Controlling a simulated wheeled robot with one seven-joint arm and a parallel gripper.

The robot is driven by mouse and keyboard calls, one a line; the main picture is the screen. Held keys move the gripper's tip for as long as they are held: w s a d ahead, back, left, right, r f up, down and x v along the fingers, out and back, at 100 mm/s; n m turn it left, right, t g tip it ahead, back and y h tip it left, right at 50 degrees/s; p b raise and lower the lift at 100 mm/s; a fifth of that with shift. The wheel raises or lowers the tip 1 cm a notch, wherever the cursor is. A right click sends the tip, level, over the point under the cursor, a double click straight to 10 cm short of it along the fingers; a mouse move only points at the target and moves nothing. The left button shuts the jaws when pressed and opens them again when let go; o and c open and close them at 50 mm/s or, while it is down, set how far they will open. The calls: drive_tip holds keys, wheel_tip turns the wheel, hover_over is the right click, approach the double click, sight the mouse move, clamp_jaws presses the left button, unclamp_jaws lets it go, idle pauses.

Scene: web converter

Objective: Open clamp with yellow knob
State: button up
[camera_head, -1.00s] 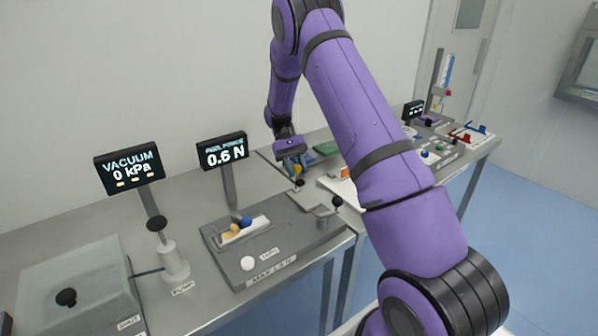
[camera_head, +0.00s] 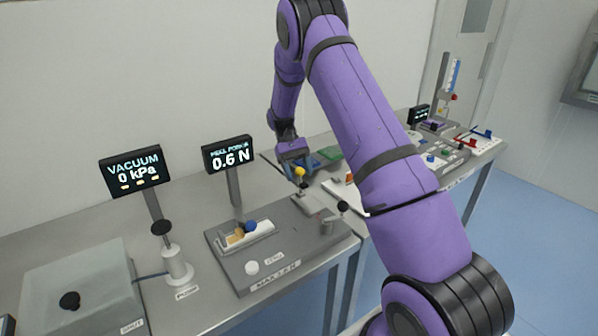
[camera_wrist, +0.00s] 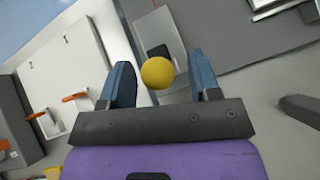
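The yellow knob (camera_wrist: 158,73) shows in the wrist view between the two blue fingers of my gripper (camera_wrist: 160,85), near their tips, with a visible gap on each side. In the head view the yellow knob (camera_head: 300,171) sits atop the clamp (camera_head: 303,190), which stands at the back right of the grey tester plate. My gripper (camera_head: 296,165) is open just behind and above the knob there. Whether a finger touches the knob cannot be told. The clamp's lower part is partly hidden under the knob.
The grey plate (camera_head: 225,262) carries a white tray with a blue and an orange knob, and a black-knobbed lever (camera_head: 342,206). A force display (camera_head: 228,153) reads 0.6 N. A vacuum display (camera_head: 135,171) and pump (camera_head: 176,265) stand left. A white board (camera_wrist: 75,75) with orange handles lies beside the clamp.

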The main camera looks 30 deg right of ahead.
drive_tip(key=a+v, duration=0.1)
drive_tip(key=v, duration=0.9)
drive_tip(key=shift+w+d+r, duration=0.25)
drive_tip(key=shift+d+r, duration=0.05)
drive_tip(key=shift+d, duration=0.2)
drive_tip(key=shift+r, duration=0.1)
drive_tip(key=s+a+r+n+t, duration=0.1)
drive_tip(key=s+a+r+t, duration=0.3)
drive_tip(key=s+r, duration=0.6)
drive_tip(key=s+a+r+t, duration=0.35)
drive_tip(key=s+r, duration=0.35)
drive_tip(key=r, duration=0.4)
drive_tip(key=s+a+n+t, duration=0.1)
drive_tip(key=s+a+t, duration=0.2)
drive_tip(key=s, duration=0.8)
drive_tip(key=s+a+n+t+h, duration=0.1)
drive_tip(key=s+a+t, duration=0.2)
drive_tip(key=s, duration=0.9)
drive_tip(key=shift+s+t, duration=0.3)
drive_tip(key=shift+t, duration=0.25)
